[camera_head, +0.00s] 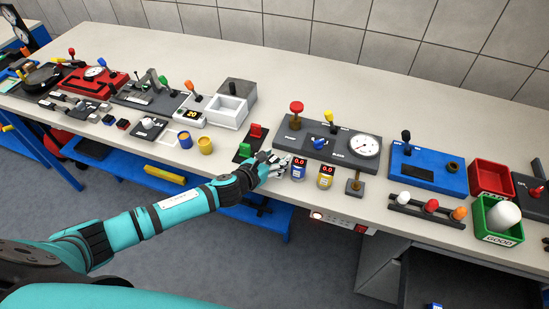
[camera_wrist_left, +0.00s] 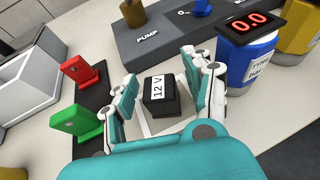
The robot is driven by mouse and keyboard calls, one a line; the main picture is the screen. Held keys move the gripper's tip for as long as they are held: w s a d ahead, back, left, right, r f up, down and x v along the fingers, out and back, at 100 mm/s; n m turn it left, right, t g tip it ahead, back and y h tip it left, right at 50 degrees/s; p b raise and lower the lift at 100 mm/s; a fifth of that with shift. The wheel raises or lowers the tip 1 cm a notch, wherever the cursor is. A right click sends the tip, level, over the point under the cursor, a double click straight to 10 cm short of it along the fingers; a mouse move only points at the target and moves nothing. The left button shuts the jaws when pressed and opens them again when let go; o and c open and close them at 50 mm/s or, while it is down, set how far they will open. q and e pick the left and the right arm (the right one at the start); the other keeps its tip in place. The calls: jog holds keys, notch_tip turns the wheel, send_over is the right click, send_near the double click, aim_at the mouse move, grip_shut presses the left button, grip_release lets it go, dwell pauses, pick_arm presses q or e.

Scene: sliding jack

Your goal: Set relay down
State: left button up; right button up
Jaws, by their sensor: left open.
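The relay (camera_wrist_left: 160,98) is a small black block with a white "12 V" label, seen in the left wrist view. It appears to stand upright on the pale table (camera_wrist_left: 112,45), by a white patch or outline. My left gripper (camera_wrist_left: 163,78) is open, with one finger on each side of the relay and a gap showing on both sides. In the head view my left gripper (camera_head: 275,165) is low over the front of the table, and I cannot make out the relay there. My right gripper is not in view.
A black plate with a red block (camera_wrist_left: 85,73) and a green block (camera_wrist_left: 75,122) lies left of the gripper. A blue gauge (camera_wrist_left: 248,60) reading 0.0 stands close on the right, with a yellow one beside it. The grey pump panel (camera_wrist_left: 165,35) is behind.

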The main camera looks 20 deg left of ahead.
pick_arm(q)
jog(key=shift+r, duration=0.1)
jog(key=shift+s+r, duration=0.1)
jog(key=shift+s, duration=0.05)
jog(key=b+v, duration=0.1)
jog(key=v, duration=1)
jog(key=shift+s+r, duration=0.25)
jog(key=shift+s, duration=0.05)
jog(key=shift+a, duration=0.15)
